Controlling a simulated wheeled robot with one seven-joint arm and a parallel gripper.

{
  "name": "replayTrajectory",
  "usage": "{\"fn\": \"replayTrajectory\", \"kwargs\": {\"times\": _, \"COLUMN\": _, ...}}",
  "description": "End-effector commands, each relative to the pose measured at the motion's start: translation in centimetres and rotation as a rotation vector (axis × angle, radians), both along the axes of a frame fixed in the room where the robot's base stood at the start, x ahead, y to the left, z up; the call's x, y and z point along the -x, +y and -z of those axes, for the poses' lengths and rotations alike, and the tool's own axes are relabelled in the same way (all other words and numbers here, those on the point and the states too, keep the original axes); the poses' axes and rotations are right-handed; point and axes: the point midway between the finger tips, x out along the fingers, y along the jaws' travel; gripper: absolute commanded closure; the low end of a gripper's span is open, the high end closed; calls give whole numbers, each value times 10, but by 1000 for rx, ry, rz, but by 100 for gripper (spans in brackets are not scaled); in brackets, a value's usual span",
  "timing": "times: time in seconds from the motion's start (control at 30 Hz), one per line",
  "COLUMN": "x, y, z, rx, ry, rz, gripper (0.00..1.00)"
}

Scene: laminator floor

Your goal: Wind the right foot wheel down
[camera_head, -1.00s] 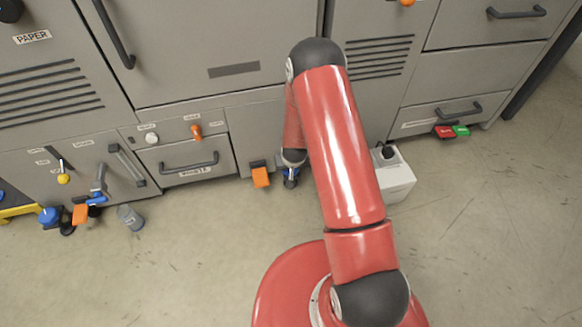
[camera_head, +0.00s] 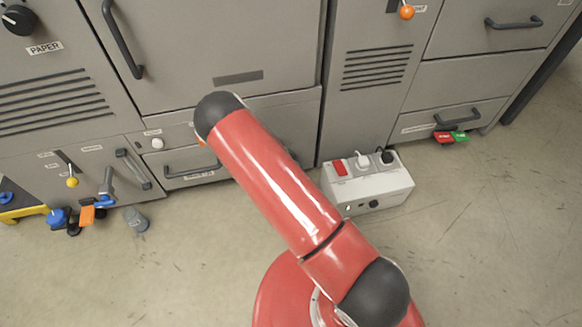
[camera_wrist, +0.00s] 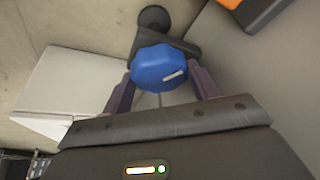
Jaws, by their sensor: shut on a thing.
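A blue foot wheel (camera_wrist: 158,66) with a pale mark on its face shows in the wrist view. The fingers of my gripper (camera_wrist: 163,82) are on either side of it, shut on it. A dark bracket and a round dark foot (camera_wrist: 154,18) show just beyond the wheel. In the head view my red arm covers the wheel and my gripper. Another blue wheel (camera_head: 57,217) is at the far left of the machine's base, beside an orange pedal (camera_head: 87,216).
A white box (camera_head: 367,187) with a red switch and plugs stands on the floor right of my arm. Red and green pedals (camera_head: 451,136) are further right. A grey cylinder (camera_head: 135,219) stands at left. The floor at right is clear.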

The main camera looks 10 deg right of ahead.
Motion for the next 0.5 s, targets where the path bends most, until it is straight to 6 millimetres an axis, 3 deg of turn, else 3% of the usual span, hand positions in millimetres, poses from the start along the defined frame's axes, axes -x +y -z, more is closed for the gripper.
{"fn": "replayTrajectory", "kwargs": {"times": 0.5, "x": -1, "y": 1, "z": 1, "rx": -2, "ry": -1, "rz": 110, "gripper": 63}}
